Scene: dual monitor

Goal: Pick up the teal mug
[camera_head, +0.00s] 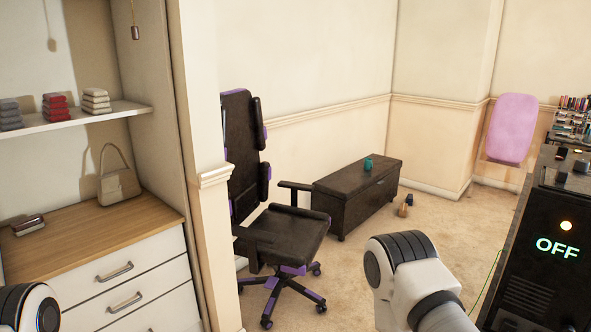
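The teal mug (368,164) stands small and far off on top of a dark low chest (338,182) against the back wall. Parts of both my arms show at the bottom of the view, one at the lower left corner and one right of centre. Neither gripper is in view. Nothing is seen touching the mug.
A black and purple office chair (290,230) stands left of the chest. A dark desk or cabinet marked OFF (540,250) is at the right. Small objects (405,206) lie on the carpet beside the chest. Open carpet (450,225) lies between chest and desk.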

